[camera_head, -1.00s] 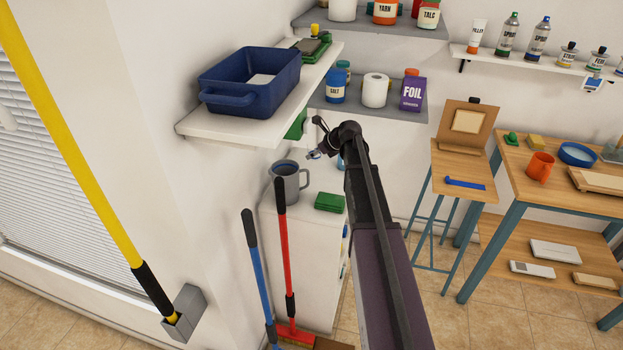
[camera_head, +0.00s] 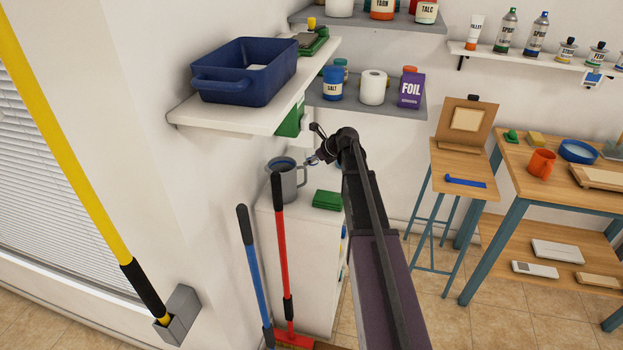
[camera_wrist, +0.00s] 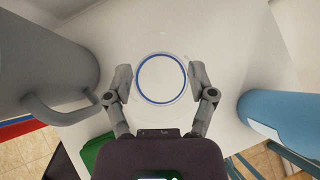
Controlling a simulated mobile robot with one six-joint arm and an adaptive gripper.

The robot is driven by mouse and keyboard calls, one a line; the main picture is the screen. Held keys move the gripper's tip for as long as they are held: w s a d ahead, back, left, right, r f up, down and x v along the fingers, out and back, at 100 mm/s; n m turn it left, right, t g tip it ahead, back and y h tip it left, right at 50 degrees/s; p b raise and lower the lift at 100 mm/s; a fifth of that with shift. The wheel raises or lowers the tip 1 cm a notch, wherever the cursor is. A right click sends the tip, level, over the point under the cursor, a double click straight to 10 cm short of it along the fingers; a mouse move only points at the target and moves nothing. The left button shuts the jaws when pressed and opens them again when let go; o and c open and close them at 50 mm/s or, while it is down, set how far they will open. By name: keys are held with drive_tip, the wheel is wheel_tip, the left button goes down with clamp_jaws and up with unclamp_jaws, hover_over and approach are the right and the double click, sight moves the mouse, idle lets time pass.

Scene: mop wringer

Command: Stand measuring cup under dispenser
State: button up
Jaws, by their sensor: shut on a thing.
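The measuring cup (camera_wrist: 161,78) is clear with a blue rim, seen from above in the wrist view. My gripper (camera_wrist: 160,82) is shut on it, one finger on each side. In the head view my gripper (camera_head: 312,160) is small, just right of a grey mug, and the cup is hard to make out there. A green and white unit (camera_head: 290,121), which looks like the dispenser, is on the wall under the white shelf, above and left of my gripper. I cannot tell whether the cup touches the cabinet top.
The grey mug (camera_head: 285,180) stands on the white cabinet (camera_head: 300,232), its handle near my left finger in the wrist view. A blue container (camera_wrist: 285,118) is on the right there. A green pad (camera_head: 327,200) lies in front. Red (camera_head: 283,260) and blue (camera_head: 253,270) handles stand before the cabinet.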

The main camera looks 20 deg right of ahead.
sight(312, 179)
drive_tip(key=shift+f+b, duration=0.7)
drive_tip(key=shift+f, duration=0.35)
drive_tip(key=shift+f+b, duration=1.9)
drive_tip(key=shift+f, duration=0.1)
drive_tip(key=o, duration=0.8)
